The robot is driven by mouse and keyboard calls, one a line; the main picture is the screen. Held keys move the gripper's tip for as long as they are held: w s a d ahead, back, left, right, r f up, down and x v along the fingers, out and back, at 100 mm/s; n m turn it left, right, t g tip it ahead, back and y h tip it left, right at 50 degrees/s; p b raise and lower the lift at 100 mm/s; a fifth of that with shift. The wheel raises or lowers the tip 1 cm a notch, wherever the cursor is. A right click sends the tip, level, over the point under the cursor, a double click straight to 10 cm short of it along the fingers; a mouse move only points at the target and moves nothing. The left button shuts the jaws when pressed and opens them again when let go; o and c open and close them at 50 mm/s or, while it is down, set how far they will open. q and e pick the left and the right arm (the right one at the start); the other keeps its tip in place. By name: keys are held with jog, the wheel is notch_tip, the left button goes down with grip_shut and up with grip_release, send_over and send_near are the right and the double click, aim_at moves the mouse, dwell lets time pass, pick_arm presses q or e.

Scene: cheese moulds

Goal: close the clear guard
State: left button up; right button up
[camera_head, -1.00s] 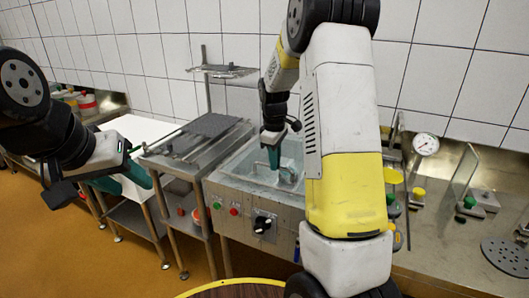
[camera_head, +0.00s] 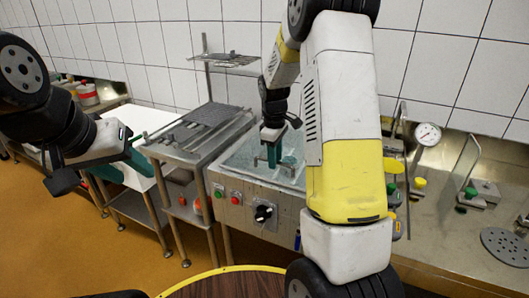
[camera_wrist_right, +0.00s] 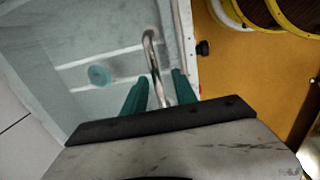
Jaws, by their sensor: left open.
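The clear guard (camera_head: 245,157) is a see-through panel over the basin of the metal machine (camera_head: 240,205). It looks low over the basin, but I cannot tell if it is fully down. Its bent metal handle (camera_wrist_right: 155,62) shows in the right wrist view. My right gripper (camera_wrist_right: 158,80) has its two teal fingers on either side of the handle, apart, with small gaps showing. In the head view my right gripper (camera_head: 277,157) points down at the guard. My left gripper (camera_head: 120,172) is open and empty, left of the machine, in front of a white surface.
A steel rack (camera_head: 195,140) stands left of the machine. A counter to the right holds a dial gauge (camera_head: 427,134), clear upright plates and a perforated disc (camera_head: 506,247). A round wooden top with a yellow rim (camera_head: 225,283) is at the front. Orange floor is free at the left.

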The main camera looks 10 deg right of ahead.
notch_tip(320, 180, up, 7)
jog(key=shift+s+a, duration=0.25)
jog(key=shift+s, duration=0.05)
jog(key=shift+r, duration=0.1)
jog(key=s+a+r+m+t+y, duration=0.1)
jog(key=s+r+m, duration=0.4)
jog(key=s, duration=0.8)
jog(key=s+a+r+m+t+y, duration=0.1)
jog(key=s+a+r+m+t, duration=0.3)
jog(key=s, duration=0.9)
notch_tip(320, 180, up, 3)
jog(key=shift+a+f+m+y, duration=0.1)
jog(key=shift+a+m+y, duration=0.25)
jog(key=shift+m+y, duration=0.05)
